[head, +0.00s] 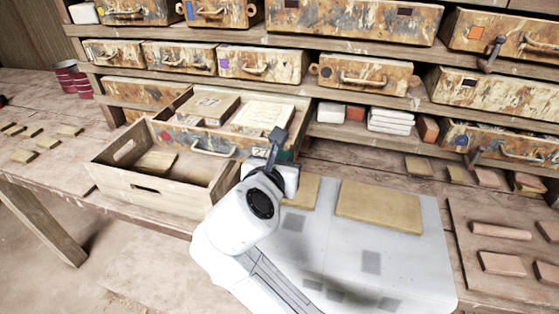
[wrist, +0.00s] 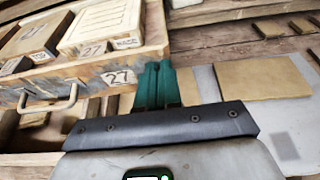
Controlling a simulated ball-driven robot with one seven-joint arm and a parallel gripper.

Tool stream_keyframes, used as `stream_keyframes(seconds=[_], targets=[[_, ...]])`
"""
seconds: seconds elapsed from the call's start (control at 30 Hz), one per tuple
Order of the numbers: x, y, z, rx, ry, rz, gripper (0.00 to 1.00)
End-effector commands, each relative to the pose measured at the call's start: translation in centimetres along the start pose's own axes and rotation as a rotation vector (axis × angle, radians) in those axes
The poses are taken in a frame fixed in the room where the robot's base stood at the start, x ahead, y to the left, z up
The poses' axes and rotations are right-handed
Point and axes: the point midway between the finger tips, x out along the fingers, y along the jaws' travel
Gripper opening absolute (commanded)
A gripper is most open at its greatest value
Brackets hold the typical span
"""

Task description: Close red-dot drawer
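The red-dot drawer (head: 180,136) is pulled out from the shelf rack, with a small reddish mark at the left of its worn front. Its curved metal handle (head: 214,150) is at the front's middle. In the wrist view, the drawer front (wrist: 85,78) carries a "27" label, and the handle (wrist: 50,101) shows at left. The drawer holds box-like pieces. My gripper (wrist: 157,68) has two teal fingers side by side, shut with nothing visible between them. It is at the right end of the drawer front; I cannot tell whether it touches. In the head view, my gripper (head: 286,155) is partly hidden.
A wooden crate (head: 120,180) with a tile inside stands in front and left of the drawer. A grey sheet (head: 415,225) with tan slabs (head: 380,207) lies to the right. Closed drawers (head: 262,64) fill the rack above. Loose tiles lie on the bench at both sides.

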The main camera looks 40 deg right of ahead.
Motion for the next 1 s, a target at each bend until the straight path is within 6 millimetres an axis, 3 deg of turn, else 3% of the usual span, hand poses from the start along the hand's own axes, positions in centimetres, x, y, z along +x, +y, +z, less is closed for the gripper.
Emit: stream_keyframes(seconds=[0.1,0.6,0.8,1.0], targets=[[2.7,-0.4,1.6,0.002,0.002,-0.011,0.00],[14.2,-0.5,4.9,0.006,0.001,-0.010,0.00],[16.9,-0.5,5.7,0.007,-0.001,-0.010,0.00],[18.2,-0.5,5.9,0.006,-0.001,-0.009,0.00]])
